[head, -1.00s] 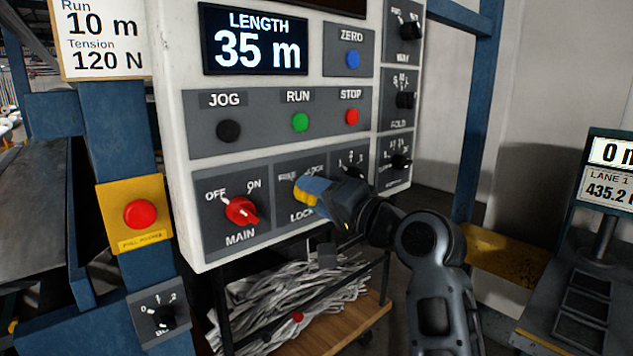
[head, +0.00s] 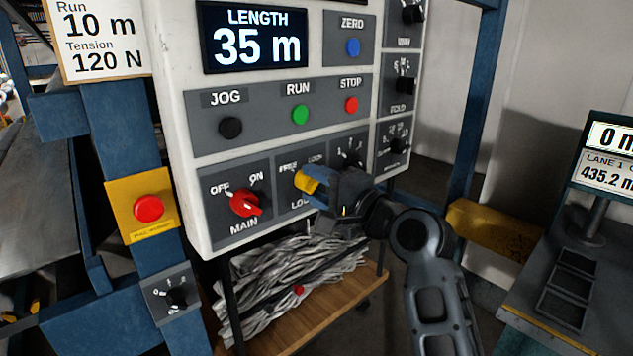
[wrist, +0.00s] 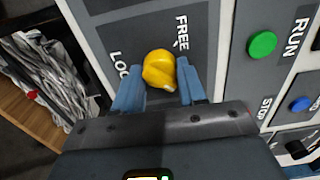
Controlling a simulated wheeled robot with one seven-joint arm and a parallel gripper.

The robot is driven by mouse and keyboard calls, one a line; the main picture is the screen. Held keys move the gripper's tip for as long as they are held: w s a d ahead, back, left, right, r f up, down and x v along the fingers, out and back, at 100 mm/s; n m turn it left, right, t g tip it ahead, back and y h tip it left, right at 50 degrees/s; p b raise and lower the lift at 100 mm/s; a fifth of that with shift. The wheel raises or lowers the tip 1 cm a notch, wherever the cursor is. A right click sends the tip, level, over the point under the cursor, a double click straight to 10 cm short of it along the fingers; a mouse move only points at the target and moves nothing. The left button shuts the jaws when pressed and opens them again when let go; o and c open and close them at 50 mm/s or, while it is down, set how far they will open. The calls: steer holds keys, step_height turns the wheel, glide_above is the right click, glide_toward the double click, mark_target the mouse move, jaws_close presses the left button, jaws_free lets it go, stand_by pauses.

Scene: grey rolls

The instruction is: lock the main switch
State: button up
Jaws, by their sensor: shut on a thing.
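The main switch is a red knob (head: 244,202) on the lower left of the panel, below the OFF and ON marks. Its handle slants from upper left to lower right. To its right is a yellow lock knob (head: 306,182) with FREE and LOCK marks above it. My gripper (head: 318,188) is shut on the yellow knob and partly hides its plate. In the wrist view the yellow knob (wrist: 159,70) sits between the two blue fingers (wrist: 160,88). Which mark the yellow knob points to I cannot tell.
Green RUN (head: 300,114), red STOP (head: 351,105) and black JOG (head: 230,127) buttons are above the knobs. A red button on a yellow plate (head: 148,208) is on the blue post at left. A wooden shelf (head: 335,318) with grey strips lies below the panel.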

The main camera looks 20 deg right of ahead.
steer(key=shift+f, duration=0.1)
steer(key=o, duration=1.1)
steer(key=shift+c, duration=0.2)
steer(key=b+v, duration=0.1)
steer(key=v, duration=0.6)
steer(key=shift+s+b, duration=0.3)
steer(key=shift+s, duration=0.05)
steer(key=shift+d, duration=0.1)
